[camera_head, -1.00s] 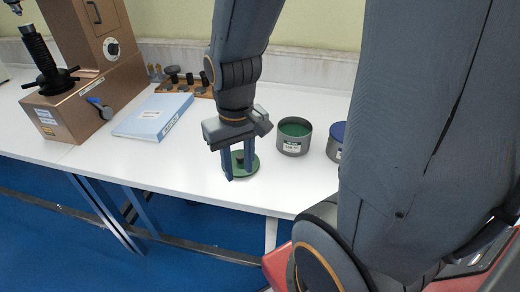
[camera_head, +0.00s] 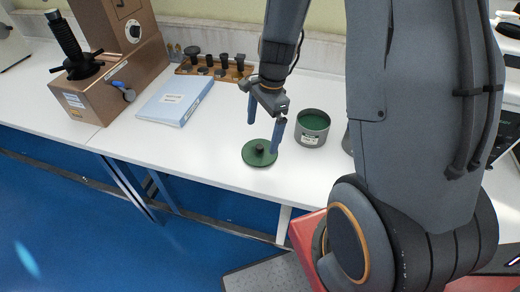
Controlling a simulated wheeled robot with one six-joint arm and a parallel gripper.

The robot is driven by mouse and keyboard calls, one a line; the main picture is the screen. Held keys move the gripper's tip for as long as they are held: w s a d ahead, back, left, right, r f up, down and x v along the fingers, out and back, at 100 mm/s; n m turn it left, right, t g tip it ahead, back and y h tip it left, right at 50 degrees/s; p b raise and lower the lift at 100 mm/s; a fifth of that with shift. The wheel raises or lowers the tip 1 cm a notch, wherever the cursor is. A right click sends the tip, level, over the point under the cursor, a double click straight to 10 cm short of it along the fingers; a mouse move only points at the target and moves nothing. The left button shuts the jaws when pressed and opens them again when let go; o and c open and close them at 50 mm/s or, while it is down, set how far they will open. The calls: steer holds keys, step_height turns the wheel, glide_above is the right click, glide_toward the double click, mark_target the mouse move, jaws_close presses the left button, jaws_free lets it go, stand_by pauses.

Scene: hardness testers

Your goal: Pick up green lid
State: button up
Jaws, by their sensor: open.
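The green lid (camera_head: 250,158) lies flat on the white table, a round disc with a dark knob (camera_head: 260,148) at its middle. My gripper (camera_head: 263,139) is open and empty, with its two blue fingers pointing down above the lid, apart from each other.
A light blue binder (camera_head: 176,101) lies to the left. A wooden rack (camera_head: 215,72) with several dark knobbed pieces stands at the back. A brown hardness tester (camera_head: 105,85) is at the far left. The table (camera_head: 190,150) is clear left of the lid.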

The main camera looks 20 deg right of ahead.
mark_target(260, 147)
steer(key=shift+a+f+p, duration=0.25)
steer(key=shift+f+p, duration=0.15)
steer(key=shift+f, duration=1.5)
steer(key=shift+a+f+p, duration=0.2)
steer(key=shift+f+p, duration=0.2)
steer(key=shift+f, duration=1.5)
steer(key=c, duration=0.7)
steer(key=shift+r, duration=0.1)
steer(key=shift+c, duration=0.2)
